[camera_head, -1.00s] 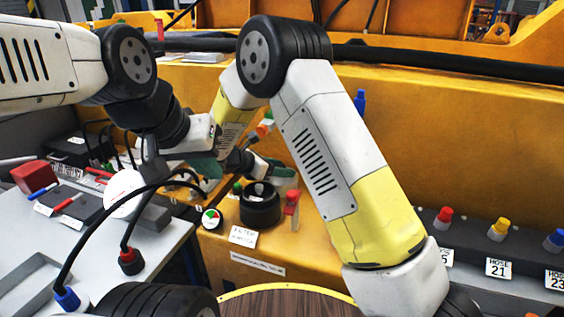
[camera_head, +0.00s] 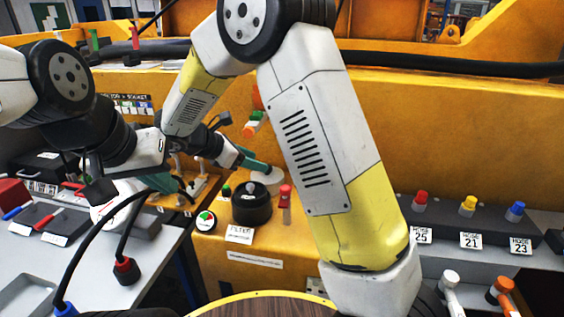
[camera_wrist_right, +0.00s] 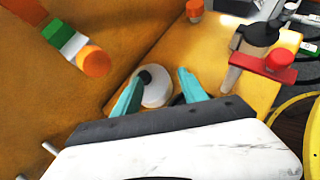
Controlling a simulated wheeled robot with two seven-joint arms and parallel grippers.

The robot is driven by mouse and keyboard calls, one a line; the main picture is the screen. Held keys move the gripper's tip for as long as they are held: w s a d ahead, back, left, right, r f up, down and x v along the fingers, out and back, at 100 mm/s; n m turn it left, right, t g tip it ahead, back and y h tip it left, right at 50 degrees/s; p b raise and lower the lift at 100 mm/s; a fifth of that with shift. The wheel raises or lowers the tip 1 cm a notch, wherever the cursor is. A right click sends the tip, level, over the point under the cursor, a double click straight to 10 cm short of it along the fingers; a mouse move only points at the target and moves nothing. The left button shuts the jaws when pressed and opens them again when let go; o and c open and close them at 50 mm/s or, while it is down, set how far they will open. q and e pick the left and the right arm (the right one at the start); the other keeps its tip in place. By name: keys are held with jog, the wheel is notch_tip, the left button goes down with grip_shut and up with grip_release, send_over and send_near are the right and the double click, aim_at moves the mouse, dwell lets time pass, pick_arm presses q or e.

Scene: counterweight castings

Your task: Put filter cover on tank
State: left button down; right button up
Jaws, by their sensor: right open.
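A black round lidded vessel with a grey knob (camera_head: 251,204) stands on the yellow ledge, behind a label reading FILTER (camera_head: 240,234). A white round part (camera_head: 268,181) sits just behind it; in the right wrist view a white disc with a dark centre (camera_wrist_right: 156,92) lies between and beyond the teal fingertips. I cannot tell for certain which is cover or tank. My right gripper (camera_head: 258,165) is open above the white part; I cannot tell whether it touches it. My left gripper (camera_head: 182,186) is left of the black vessel, mostly hidden by its arm, its fingers unclear.
A red-topped post (camera_head: 285,198) stands close right of the black vessel. An orange, white and green fitting (camera_head: 254,124) juts from the yellow wall. The left grey table (camera_head: 90,262) holds dark trays. Black cables cross its front.

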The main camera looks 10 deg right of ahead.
jog(key=s+d+r+m+y, duration=0.3)
jog(key=s+d+m, duration=0.1)
jog(key=s+m, duration=0.3)
jog(key=s+d+r+m+y, duration=0.4)
jog(key=s+m, duration=0.3)
jog(key=s, duration=0.1)
jog(key=s+d+r+m+y, duration=0.3)
jog(key=s+d+m+y, duration=0.1)
jog(key=s+m, duration=0.4)
jog(key=shift+s+d+r, duration=0.15)
jog(key=shift+s+d, duration=0.2)
jog(key=shift+d, duration=0.15)
